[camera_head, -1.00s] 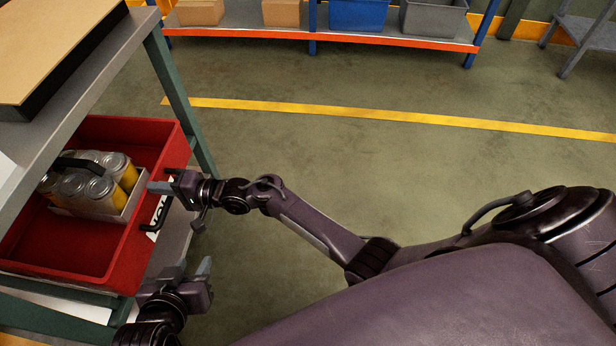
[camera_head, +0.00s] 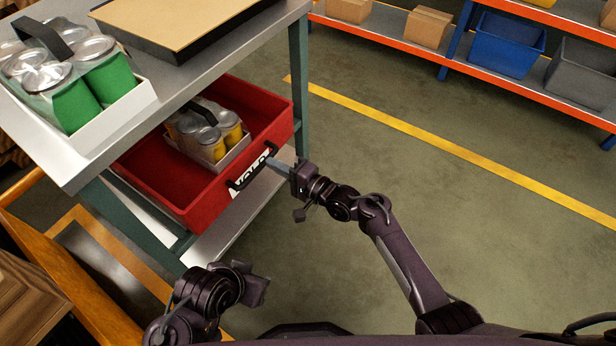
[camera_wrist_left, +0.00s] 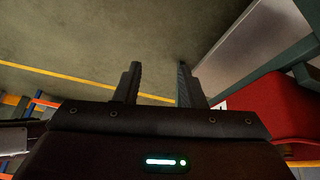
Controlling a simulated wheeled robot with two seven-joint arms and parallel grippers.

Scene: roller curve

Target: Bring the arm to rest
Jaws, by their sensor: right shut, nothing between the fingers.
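My right gripper (camera_head: 276,165) is shut and empty. Its fingertips point at the front of the red bin (camera_head: 268,107), close beside the bin's black handle (camera_head: 250,168); I cannot tell if they touch. My left gripper (camera_head: 256,280) is low in the head view, in front of the trolley and apart from the bin. In the left wrist view its two fingers (camera_wrist_left: 158,78) stand apart with nothing between them, over bare floor. The red bin also shows at the right of that view (camera_wrist_left: 265,110).
The bin sits on the lower shelf of a grey and green trolley (camera_head: 215,75) and holds a pack of yellow cans (camera_head: 210,138). A pack of green cans (camera_head: 75,85) and a cardboard-topped tray (camera_head: 180,30) stand on top. A wooden bench (camera_head: 70,270) is at left. Floor (camera_head: 430,190) right is clear.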

